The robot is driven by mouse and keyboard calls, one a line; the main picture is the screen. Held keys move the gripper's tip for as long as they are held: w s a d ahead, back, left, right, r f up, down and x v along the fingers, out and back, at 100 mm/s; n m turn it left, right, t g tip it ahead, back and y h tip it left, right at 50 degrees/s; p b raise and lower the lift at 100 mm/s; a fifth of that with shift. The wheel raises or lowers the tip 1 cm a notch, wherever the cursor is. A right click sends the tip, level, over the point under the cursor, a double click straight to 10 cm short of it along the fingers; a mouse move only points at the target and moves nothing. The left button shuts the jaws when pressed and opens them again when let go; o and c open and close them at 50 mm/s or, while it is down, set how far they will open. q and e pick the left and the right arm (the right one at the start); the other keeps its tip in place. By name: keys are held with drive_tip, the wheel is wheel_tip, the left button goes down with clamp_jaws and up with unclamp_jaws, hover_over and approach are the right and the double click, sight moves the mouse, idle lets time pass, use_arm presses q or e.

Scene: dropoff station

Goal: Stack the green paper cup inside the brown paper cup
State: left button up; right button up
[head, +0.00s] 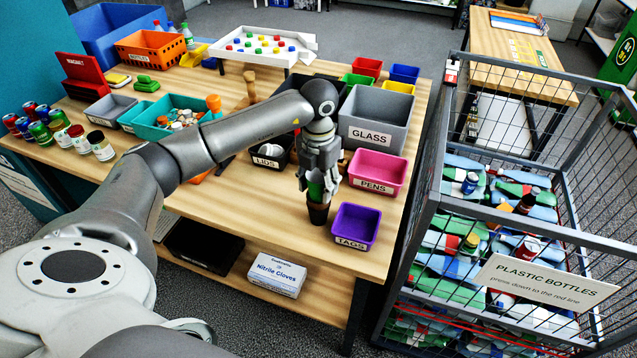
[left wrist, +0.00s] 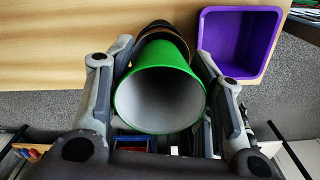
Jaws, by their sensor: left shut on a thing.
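My left gripper (head: 317,185) points down near the front edge of the table and is shut on the green paper cup (head: 316,190). In the left wrist view the green cup (left wrist: 160,100) is between the two fingers, its open grey-white mouth facing the camera. The brown paper cup (head: 318,212) stands upright on the table directly below it, and part of it shows behind the green cup in the left wrist view (left wrist: 153,30). The green cup's lower end meets the brown cup's mouth; how deep it sits is hidden. My right gripper is not in view.
The purple TAGS bin (head: 354,227) stands close to the right of the cups, with the pink PENS bin (head: 376,174) behind it. The black LIDS bin (head: 268,161) is behind left. Bare wood (head: 255,207) lies left of the cups. A wire cage (head: 440,190) stands right of the table.

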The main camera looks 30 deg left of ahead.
use_arm(q)
drive_tip(key=o, duration=0.7)
drive_tip(key=shift+o, duration=0.2)
drive_tip(key=shift+r, duration=0.15)
wheel_tip(320, 180, up, 9)
drive_tip(key=p, duration=0.5)
drive_tip(key=shift+p, duration=0.3)
idle(0.7)
drive_tip(key=shift+f, duration=0.2)
